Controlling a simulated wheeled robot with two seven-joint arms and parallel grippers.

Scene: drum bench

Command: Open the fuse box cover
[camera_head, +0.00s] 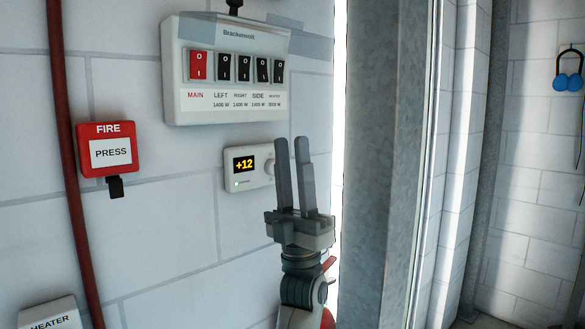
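The fuse box (228,105) is a white wall box marked Brackenvolt, at the top centre-left. It has a red MAIN switch (199,66) and several black switches (243,69) with labels below. A separate cover is hard to make out, and I cannot tell whether it is shut.
A white display unit (244,182) reading +12 is below the fuse box. A red FIRE button (109,149) and a red pipe (73,190) are left. A HEATER box (50,315) is bottom left. A grey metal post (375,150) stands right of the gripper. Blue ear defenders (567,82) hang far right.

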